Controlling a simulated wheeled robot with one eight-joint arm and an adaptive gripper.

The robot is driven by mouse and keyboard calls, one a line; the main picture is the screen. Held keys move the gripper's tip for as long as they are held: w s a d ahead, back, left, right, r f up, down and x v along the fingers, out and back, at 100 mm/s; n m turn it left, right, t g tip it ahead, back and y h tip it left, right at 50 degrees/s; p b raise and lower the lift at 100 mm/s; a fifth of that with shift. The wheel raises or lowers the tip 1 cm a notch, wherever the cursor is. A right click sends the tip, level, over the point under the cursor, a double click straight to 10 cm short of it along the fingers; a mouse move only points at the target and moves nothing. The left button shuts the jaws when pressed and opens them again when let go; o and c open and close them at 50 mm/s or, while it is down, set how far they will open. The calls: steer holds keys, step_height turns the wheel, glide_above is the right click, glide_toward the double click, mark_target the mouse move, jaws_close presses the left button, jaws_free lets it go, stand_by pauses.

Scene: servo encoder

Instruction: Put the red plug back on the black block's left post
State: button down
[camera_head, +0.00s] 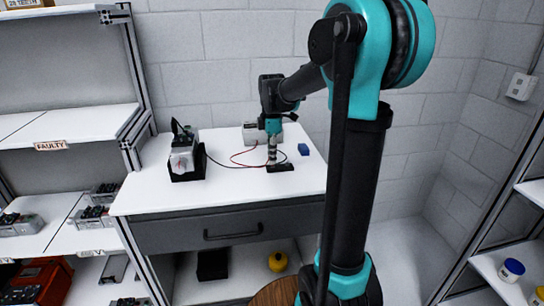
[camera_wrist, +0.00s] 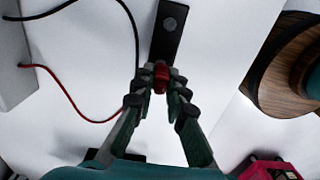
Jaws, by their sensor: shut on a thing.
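The red plug (camera_wrist: 161,78) is between the two fingertips of my gripper (camera_wrist: 158,80) in the wrist view, and the gripper is shut on it. The black block (camera_wrist: 166,42) lies just beyond the plug, with one round grey post (camera_wrist: 170,23) showing at its far end. The near end of the block is hidden behind the plug and fingers. I cannot tell whether the plug touches a post or is held above it. In the head view my gripper (camera_head: 272,160) points down at the black block (camera_head: 284,168) on the white bench; the plug is too small to make out there.
A red lead (camera_wrist: 62,95) and a black lead (camera_wrist: 128,12) curve left of the block. On the bench (camera_head: 225,195) stand a device in a black tray (camera_head: 187,176), a grey box (camera_head: 250,134) behind and a small blue block (camera_head: 303,149). The bench front is clear.

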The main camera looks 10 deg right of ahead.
steer(key=shift+f, duration=0.2)
steer(key=c, duration=1.5)
jaws_free()
steer(key=shift+o, duration=0.2)
steer(key=shift+r, duration=0.1)
steer(key=shift+r, duration=3.45)
